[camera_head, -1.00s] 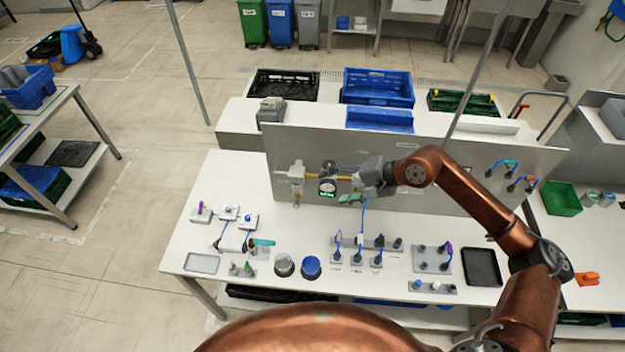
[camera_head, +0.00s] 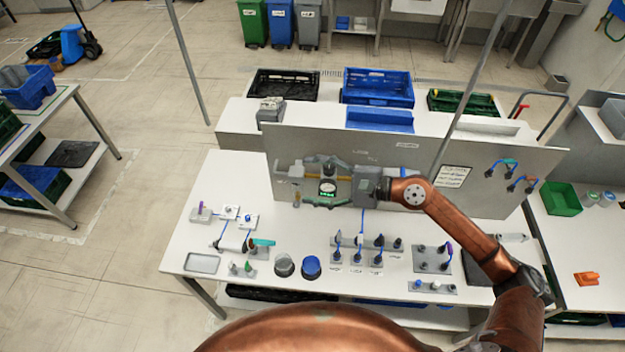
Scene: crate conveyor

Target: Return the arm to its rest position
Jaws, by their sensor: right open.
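My right arm (camera_head: 455,222) reaches from the lower right across the table to the upright grey panel (camera_head: 410,155). My right gripper (camera_head: 312,182) is open and points left. The gripper hides part of the pipework. My left gripper is not in view.
The white table (camera_head: 225,180) holds connector blocks (camera_head: 357,258), dark and blue round knobs (camera_head: 311,266) and a small tray (camera_head: 202,263). My arm partly covers a black tray (camera_head: 478,268). Crates (camera_head: 377,88) stand behind the panel. A green bin (camera_head: 562,198) is at right.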

